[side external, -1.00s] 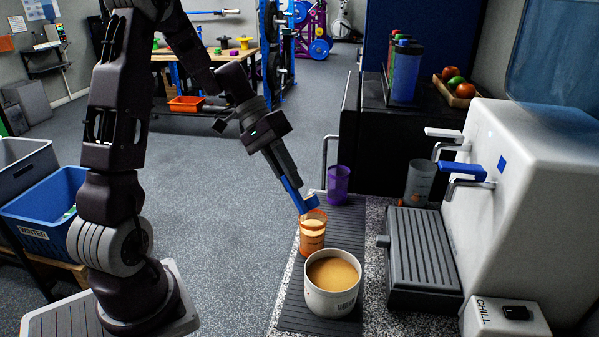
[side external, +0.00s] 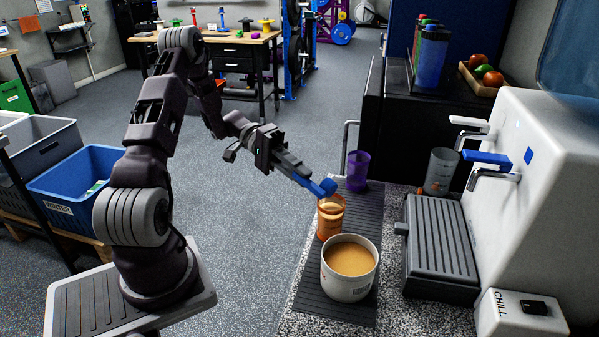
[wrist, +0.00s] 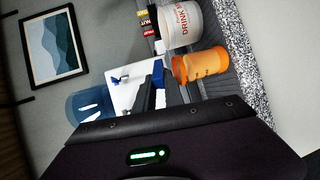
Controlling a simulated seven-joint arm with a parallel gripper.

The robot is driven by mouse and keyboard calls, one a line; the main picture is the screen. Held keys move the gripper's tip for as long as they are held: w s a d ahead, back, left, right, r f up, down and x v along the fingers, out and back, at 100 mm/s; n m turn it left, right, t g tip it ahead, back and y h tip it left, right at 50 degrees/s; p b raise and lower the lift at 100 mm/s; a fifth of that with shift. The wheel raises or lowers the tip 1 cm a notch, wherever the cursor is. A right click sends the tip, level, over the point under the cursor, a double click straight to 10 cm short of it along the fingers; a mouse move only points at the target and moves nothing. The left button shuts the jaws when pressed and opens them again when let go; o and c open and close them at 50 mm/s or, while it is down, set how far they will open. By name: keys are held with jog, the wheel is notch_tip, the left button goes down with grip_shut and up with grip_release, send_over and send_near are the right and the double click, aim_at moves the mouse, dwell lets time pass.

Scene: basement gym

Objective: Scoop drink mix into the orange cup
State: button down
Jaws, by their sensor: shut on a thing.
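The orange cup (side external: 330,222) stands upright on the dark ribbed mat, just behind the white drink mix tub (side external: 347,289), which is full of tan mix. My gripper (side external: 303,174) is shut on the blue scoop (side external: 325,187) and slants down to the right. The scoop's head is directly above the cup's rim; I cannot tell whether they touch. A tan-orange patch shows at the scoop's end, too small to identify. In the wrist view the orange cup (wrist: 205,66), the tub (wrist: 182,28) and part of the blue scoop (wrist: 158,73) show; the scoop's head is hidden.
A purple cup (side external: 357,170) stands behind the orange cup. A grey clear cup (side external: 440,170) and a drip tray (side external: 437,245) are to the right, by the white dispenser (side external: 545,190) with its levers. The ribbed mat (side external: 305,290) has bare room left of the tub.

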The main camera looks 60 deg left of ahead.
notch_tip(320, 180, up, 17)
jog(key=y, duration=0.3)
jog(key=w+d+f+m+g+y, duration=0.2)
jog(key=d+f+m+y, duration=0.3)
jog(key=m+y, duration=0.5)
jog(key=shift+w+d+f+g+y, duration=0.2)
jog(key=shift+d+g+y, duration=0.35)
jog(key=shift+g+y, duration=0.4)
